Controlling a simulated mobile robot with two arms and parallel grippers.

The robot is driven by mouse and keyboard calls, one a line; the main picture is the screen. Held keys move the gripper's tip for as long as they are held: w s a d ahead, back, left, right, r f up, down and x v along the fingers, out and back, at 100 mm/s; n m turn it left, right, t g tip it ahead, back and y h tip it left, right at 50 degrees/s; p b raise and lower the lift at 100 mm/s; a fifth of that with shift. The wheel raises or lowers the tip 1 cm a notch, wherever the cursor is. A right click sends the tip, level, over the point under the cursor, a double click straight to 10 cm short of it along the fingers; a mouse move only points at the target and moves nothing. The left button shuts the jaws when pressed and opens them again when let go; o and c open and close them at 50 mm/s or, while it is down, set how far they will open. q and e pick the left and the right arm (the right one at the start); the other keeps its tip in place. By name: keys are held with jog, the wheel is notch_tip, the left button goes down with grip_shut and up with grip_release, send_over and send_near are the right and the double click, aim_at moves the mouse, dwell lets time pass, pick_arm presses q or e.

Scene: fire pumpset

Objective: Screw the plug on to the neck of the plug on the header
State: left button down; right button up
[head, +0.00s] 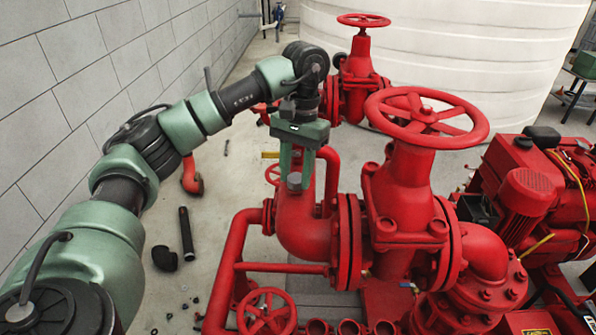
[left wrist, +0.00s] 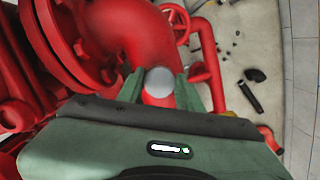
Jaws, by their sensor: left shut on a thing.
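My left gripper (head: 295,170) points down over the red header elbow (head: 304,228). Its two green fingers are shut on a grey round plug (head: 294,182). In the left wrist view the plug (left wrist: 159,81) sits between the fingertips, with the red elbow (left wrist: 138,32) behind it. The plug shows just at the top of the elbow in the head view. The neck is hidden behind the plug and fingers, and I cannot tell whether the plug touches it. My right gripper is not in view.
A large red valve with a handwheel (head: 426,118) stands right of the elbow, and a smaller handwheel (head: 267,314) sits below. A red engine (head: 530,185) is at the right. Black pipe pieces (head: 186,233) lie on the floor. A block wall (head: 60,100) runs along the left.

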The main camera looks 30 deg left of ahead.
pick_arm(q)
jog(key=m, duration=0.4)
jog(key=shift+m+y, duration=0.3)
jog(key=shift+y, duration=0.1)
jog(key=c, duration=1.1)
grip_release()
